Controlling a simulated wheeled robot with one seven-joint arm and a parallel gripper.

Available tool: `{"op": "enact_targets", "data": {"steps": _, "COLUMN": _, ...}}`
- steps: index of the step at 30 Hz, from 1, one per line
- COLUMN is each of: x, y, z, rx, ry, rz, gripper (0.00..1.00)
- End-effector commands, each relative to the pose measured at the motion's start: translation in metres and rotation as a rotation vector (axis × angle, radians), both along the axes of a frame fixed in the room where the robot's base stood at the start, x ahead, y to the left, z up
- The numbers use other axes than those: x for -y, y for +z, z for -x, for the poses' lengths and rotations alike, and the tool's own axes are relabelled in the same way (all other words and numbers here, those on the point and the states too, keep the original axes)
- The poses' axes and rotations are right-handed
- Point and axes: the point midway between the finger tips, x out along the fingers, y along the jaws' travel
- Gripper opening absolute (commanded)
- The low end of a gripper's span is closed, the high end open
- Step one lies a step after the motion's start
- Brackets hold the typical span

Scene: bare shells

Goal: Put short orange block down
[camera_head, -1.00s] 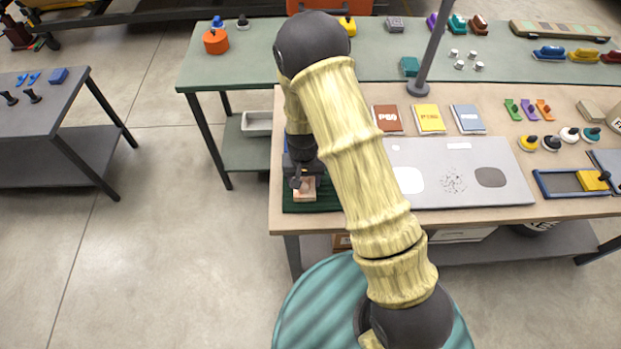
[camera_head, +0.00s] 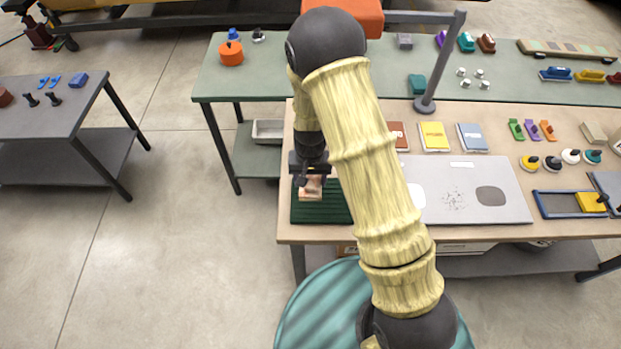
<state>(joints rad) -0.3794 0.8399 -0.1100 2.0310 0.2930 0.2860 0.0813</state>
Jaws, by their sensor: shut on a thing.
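My gripper (camera_head: 309,181) is over the left end of the wooden bench. It points down and is shut on a small pale-orange block (camera_head: 312,188), the short orange block. The block shows just below the dark gripper body, over the far part of a dark green ribbed mat (camera_head: 320,212). It looks a little above the mat, but I cannot tell the gap for sure. The fingertips are small and partly hidden by the gripper body. My arm covers the right side of the mat.
A grey panel (camera_head: 455,205) lies right of my arm. Behind it are red, yellow (camera_head: 433,136) and blue booklets. A lamp post (camera_head: 440,65) stands farther back. A blue-framed tray (camera_head: 570,212) is at the right. Open floor lies left of the bench.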

Motion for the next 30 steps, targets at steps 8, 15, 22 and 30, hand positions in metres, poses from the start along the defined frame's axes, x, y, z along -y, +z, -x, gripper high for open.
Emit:
{"op": "enact_targets", "data": {"steps": 8, "x": 0.0, "y": 0.0, "z": 0.0, "rx": 0.0, "ry": 0.0, "rz": 0.0, "gripper": 0.33}}
{"op": "enact_targets", "data": {"steps": 15, "x": 0.002, "y": -0.001, "z": -0.001, "rx": 0.0, "ry": 0.0, "rz": 0.0, "gripper": 0.33}}
{"op": "enact_targets", "data": {"steps": 22, "x": 0.043, "y": -0.021, "z": -0.01, "rx": -0.002, "ry": 0.01, "rz": 0.003, "gripper": 0.33}}
{"op": "enact_targets", "data": {"steps": 30, "x": 0.116, "y": -0.052, "z": -0.016, "rx": -0.002, "ry": 0.044, "rz": 0.001, "gripper": 0.33}}
